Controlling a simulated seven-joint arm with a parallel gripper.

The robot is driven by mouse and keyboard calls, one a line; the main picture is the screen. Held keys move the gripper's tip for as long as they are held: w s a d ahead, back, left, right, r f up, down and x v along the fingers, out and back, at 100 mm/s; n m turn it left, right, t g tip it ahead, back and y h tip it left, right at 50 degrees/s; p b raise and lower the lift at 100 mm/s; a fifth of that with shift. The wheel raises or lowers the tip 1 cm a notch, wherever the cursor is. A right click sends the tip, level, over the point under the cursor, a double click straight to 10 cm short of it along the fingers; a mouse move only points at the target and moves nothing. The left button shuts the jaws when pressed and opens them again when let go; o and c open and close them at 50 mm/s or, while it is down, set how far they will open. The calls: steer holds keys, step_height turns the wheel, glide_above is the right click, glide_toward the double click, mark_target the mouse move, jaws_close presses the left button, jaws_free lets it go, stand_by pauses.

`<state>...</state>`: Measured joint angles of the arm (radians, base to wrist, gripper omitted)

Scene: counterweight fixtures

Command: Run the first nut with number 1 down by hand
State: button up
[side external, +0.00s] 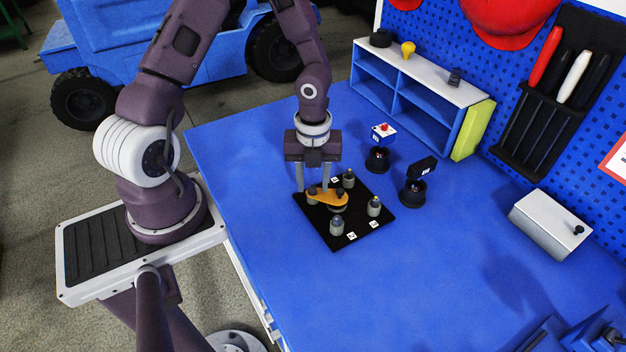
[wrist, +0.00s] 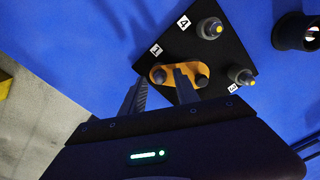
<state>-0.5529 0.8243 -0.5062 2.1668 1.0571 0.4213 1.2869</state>
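A black square plate (side external: 336,238) lies on the blue bench and carries several grey posts with labels. An orange link plate (side external: 329,199) lies over part of it; in the wrist view the orange plate (wrist: 171,85) has a dark round nut or stud end (wrist: 158,76) at its left end, by the label 1 (wrist: 156,49). A larger dark knob (wrist: 202,82) is at its right end. My gripper (side external: 313,188) points down over the orange plate's left end. In the wrist view its fingers (wrist: 160,80) are apart, one on each side of that dark end; contact is unclear.
Grey posts with yellowish tips stand nearby at label 4 (wrist: 210,28) and label 3 (wrist: 241,75). Two black round holders (side external: 377,160) (side external: 412,193) stand right of the plate. A shelf (side external: 405,90) and a white box (side external: 548,222) are further right.

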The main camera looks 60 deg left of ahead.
mark_target(313, 186)
step_height(313, 186, up, 7)
steer(key=shift+r, duration=0.1)
stand_by(0.3)
steer(key=shift+s+r+n, duration=0.1)
steer(key=shift+r+n, duration=0.2)
steer(key=shift+r, duration=0.05)
steer(key=s+d+r+n+t, duration=0.2)
steer(key=s+d+r+n, duration=0.2)
steer(key=s+r+n, duration=0.3)
steer(key=s+d+r+n+t, duration=0.3)
steer(key=s+r+n, duration=0.4)
steer(key=r+n, duration=0.6)
steer(key=n, duration=0.3)
steer(key=shift+d+r+n+t, duration=0.15)
steer(key=shift+d+n+t, duration=0.15)
steer(key=shift+d, duration=0.05)
